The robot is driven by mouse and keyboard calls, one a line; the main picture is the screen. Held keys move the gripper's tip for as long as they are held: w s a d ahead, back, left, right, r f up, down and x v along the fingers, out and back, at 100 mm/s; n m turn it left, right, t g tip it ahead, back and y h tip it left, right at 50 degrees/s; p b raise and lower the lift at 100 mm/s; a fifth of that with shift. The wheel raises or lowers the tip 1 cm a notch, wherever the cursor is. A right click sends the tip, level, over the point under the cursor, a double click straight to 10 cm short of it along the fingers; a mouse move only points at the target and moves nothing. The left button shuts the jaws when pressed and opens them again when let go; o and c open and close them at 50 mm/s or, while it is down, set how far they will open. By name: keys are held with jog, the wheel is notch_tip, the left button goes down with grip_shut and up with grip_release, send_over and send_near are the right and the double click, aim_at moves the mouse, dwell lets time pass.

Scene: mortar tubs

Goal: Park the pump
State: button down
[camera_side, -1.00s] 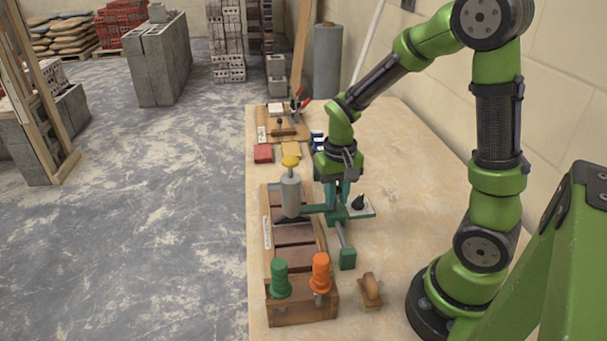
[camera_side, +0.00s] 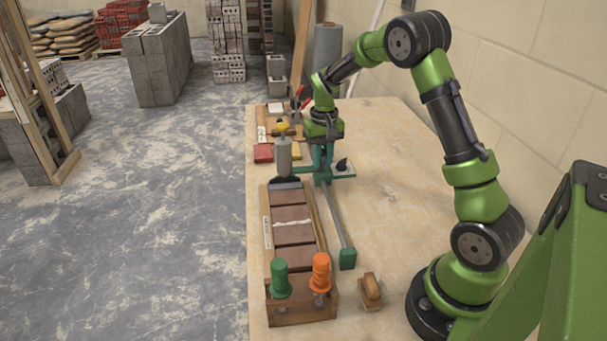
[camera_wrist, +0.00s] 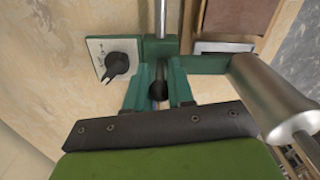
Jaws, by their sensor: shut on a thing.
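The pump (camera_side: 284,157) is a grey cylinder with a yellow top, upright on a green arm from a green carriage (camera_side: 322,176). It stands at the far end of the brick row, with a dark foot below it. The carriage sits on a metal rail (camera_side: 336,220) with a green end block (camera_side: 347,259) at the near end. My gripper (camera_side: 322,160) is shut on the carriage's handle; in the wrist view my gripper (camera_wrist: 158,92) has a dark round knob between its fingers. The pump's cylinder (camera_wrist: 270,90) is at right there. A white plate with a black pointer (camera_side: 343,166) is on the carriage.
Brown bricks (camera_side: 294,234) lie in a wooden tray, with a pale strip across them. A block with green and orange handles (camera_side: 302,304) and a small wooden tool (camera_side: 370,291) are near. Red (camera_side: 263,153) and yellow pads lie beyond the pump.

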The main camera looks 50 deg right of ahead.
jog(key=shift+w+d, duration=0.25)
jog(key=shift+d, duration=0.05)
jog(key=c, duration=1)
grip_release()
jog(key=shift+a, duration=0.1)
notch_tip(320, 180, up, 17)
